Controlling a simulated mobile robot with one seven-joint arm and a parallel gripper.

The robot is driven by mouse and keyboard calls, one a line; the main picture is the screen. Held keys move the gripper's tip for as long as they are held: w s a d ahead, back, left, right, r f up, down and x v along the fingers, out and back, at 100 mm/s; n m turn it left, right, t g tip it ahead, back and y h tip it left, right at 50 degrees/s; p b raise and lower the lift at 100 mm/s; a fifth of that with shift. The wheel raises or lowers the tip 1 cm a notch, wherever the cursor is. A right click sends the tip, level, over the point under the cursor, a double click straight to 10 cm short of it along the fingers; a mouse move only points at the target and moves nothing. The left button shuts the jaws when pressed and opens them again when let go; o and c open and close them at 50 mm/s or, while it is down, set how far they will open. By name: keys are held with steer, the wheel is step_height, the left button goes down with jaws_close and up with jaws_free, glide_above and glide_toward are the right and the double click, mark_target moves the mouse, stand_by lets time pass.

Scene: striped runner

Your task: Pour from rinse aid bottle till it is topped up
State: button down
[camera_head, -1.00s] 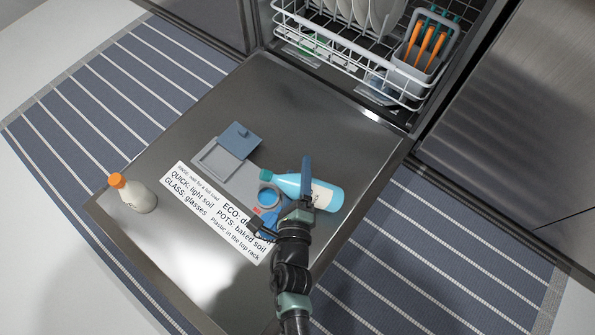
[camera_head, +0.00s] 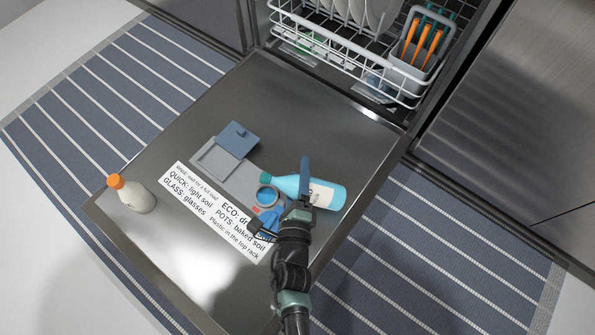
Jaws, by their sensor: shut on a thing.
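The rinse aid bottle (camera_head: 325,194) is light blue with a white label and a teal neck. It lies nearly on its side in the picture, its neck to the left. My gripper (camera_head: 304,184) is shut on the bottle around its middle, and a blue finger crosses in front of it. The neck end is just above and beside the round rinse aid opening (camera_head: 266,197) in the door's dispenser panel. Blue shows inside the opening; its exact level is too small to tell. No stream can be made out. A blue piece (camera_head: 268,217) beside the opening is partly hidden by my gripper.
The dishwasher door (camera_head: 310,110) lies open over a striped runner (camera_head: 90,100). A white bottle with an orange cap (camera_head: 131,194) stands at its left corner. A grey-blue dispenser lid (camera_head: 238,139) is open. A printed label (camera_head: 195,190) lies nearby. The loaded rack (camera_head: 340,42) is behind.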

stand_by(0.5)
steer(key=shift+d+f+n, duration=0.15)
steer(key=shift+f+n, duration=0.1)
steer(key=shift+n, duration=0.05)
steer(key=shift+f, duration=0.1)
stand_by(0.3)
steer(key=shift+d+f+n, duration=0.1)
steer(key=shift+f+n, duration=0.15)
steer(key=shift+n, duration=0.15)
steer(key=shift+f, duration=0.1)
steer(key=shift+d+f+n+h, duration=0.1)
steer(key=shift+f+n+h, duration=0.15)
steer(key=shift+n+h, duration=0.05)
stand_by(0.6)
steer(key=shift+f, duration=0.2)
